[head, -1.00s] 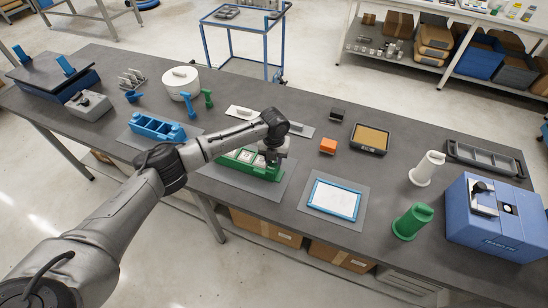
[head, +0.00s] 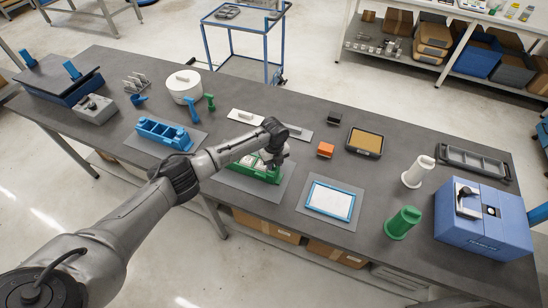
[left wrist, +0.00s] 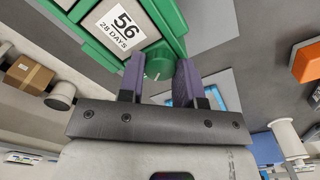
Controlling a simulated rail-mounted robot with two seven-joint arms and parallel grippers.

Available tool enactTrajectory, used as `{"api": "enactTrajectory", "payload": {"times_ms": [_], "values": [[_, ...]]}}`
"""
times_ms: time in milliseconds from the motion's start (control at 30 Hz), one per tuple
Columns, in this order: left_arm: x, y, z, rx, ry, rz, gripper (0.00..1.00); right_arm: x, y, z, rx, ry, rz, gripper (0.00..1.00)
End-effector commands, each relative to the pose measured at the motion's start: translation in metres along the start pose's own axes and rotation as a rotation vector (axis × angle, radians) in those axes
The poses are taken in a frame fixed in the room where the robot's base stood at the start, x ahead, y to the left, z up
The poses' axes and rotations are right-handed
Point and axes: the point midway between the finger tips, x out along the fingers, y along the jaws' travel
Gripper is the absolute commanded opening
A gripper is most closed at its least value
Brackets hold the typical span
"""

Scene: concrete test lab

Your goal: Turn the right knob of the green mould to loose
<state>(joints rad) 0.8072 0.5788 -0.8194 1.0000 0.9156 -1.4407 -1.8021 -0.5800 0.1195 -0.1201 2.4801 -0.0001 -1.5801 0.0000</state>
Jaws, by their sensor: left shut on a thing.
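The green mould (head: 262,178) stands on a grey mat on the bench, with pale blocks inside. In the left wrist view the green mould (left wrist: 163,20) runs across the top, with a card reading "56 28 DAYS". Its round green right knob (left wrist: 158,62) sits between the two dark purple fingers of my left gripper (left wrist: 160,72), which is shut on it. In the head view my left gripper (head: 277,162) is at the right end of the mould and hides the knob. Which way the knob is set cannot be told. My right gripper is not in view.
A blue mould (head: 162,134) stands to the left. To the right are an orange block (head: 325,149), a blue-framed white panel (head: 330,199), a green cylinder (head: 403,222), a white cylinder (head: 418,172) and a blue machine (head: 485,222). A grey trowel-like plate lies behind.

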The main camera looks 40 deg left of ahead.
Motion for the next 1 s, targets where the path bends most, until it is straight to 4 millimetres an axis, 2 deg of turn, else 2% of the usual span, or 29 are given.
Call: {"api": "enactTrajectory", "payload": {"times_ms": [33, 300, 1000], "values": [[-0.004, 0.000, -0.001, -0.046, 0.002, 0.000, 0.08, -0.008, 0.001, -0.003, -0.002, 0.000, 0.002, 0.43], [-0.004, 0.000, -0.001, -0.302, 0.002, 0.001, 0.08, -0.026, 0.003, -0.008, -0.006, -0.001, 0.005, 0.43], [-0.003, 0.000, 0.000, -0.968, 0.002, 0.000, 0.08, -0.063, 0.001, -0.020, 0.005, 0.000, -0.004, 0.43]]}}
